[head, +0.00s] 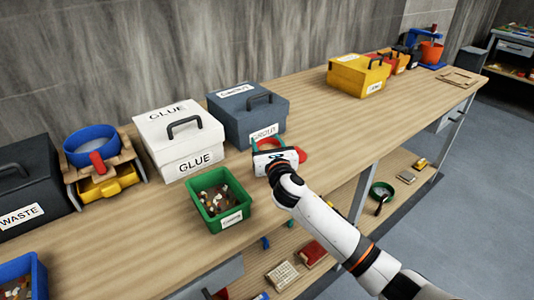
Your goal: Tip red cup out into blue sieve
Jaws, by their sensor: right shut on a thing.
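A blue sieve (90,140) rests on a wooden stand at the left of the bench, with a red part at its front and a yellow drawer or tray (107,184) below. My right gripper (268,160) is over the bench's front half, right of the green bin, and is shut on a red cup (298,154). The gripper hides most of the cup; red shows at its right and a red rim with some green behind it. The cup's contents and whether it touches the bench cannot be told. My left gripper is not in view.
A green bin (233,219) with small pieces stands between gripper and sieve. Behind are a white GLUE box (165,152) and a grey-blue box (230,103); a dark WASTE box (50,183) is left of the sieve. Bare bench (130,245) lies in front.

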